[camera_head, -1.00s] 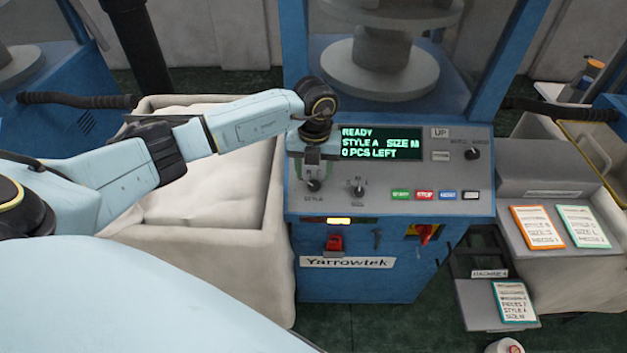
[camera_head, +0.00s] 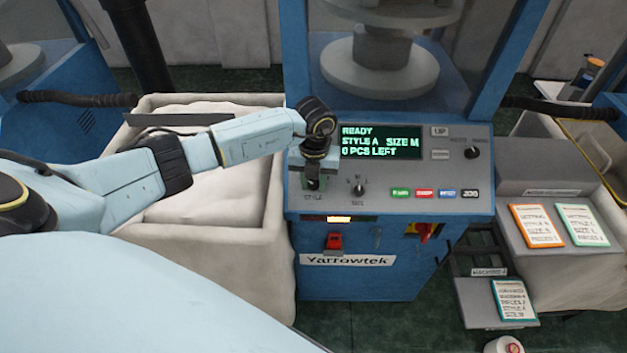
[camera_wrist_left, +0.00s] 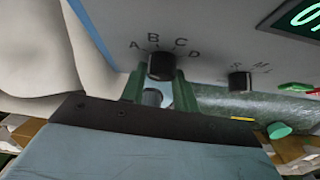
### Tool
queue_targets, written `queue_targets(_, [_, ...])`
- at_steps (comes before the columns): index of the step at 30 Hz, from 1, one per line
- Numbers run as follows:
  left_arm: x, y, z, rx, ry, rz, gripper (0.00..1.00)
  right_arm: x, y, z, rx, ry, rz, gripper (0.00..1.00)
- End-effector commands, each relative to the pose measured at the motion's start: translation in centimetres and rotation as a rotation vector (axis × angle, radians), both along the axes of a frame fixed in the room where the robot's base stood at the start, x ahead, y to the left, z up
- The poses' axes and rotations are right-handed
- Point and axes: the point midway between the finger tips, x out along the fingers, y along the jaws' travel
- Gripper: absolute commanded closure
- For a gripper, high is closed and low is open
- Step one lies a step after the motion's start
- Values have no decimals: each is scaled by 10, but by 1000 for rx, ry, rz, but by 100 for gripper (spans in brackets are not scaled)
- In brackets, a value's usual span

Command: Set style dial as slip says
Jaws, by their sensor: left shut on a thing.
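My left gripper (camera_head: 314,180) is at the lower left of the machine's control panel (camera_head: 450,207), shut on the style dial. In the left wrist view the black style dial (camera_wrist_left: 162,66) sits between the green fingers, with letters A, B, C and D around it. Its pointer mark is not clear. The display (camera_head: 381,142) reads READY, STYLE A, SIZE M, 0 PCS LEFT. A teal-edged slip (camera_head: 514,301) lies in the lower holder by the machine label at right; its style letter is too small to read surely. My right gripper is not in view.
The size dial (camera_head: 359,188) is close to the right of my left gripper. Coloured buttons (camera_head: 424,193) and another knob (camera_head: 472,153) are farther right. Orange-edged (camera_head: 537,227) and teal-edged (camera_head: 583,225) slips lie on the side stand. A pale fabric bin (camera_head: 190,245) stands left.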

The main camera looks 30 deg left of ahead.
Motion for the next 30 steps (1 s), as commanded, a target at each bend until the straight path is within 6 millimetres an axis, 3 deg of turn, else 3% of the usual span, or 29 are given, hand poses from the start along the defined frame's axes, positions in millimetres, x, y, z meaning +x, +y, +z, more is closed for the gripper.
queue_targets(14, [2, -1, 0, 63, 35, -95, 93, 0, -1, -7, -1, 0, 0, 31])
queue_targets(30, [3, -4, 0, 321, 191, -476, 93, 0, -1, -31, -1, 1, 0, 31])
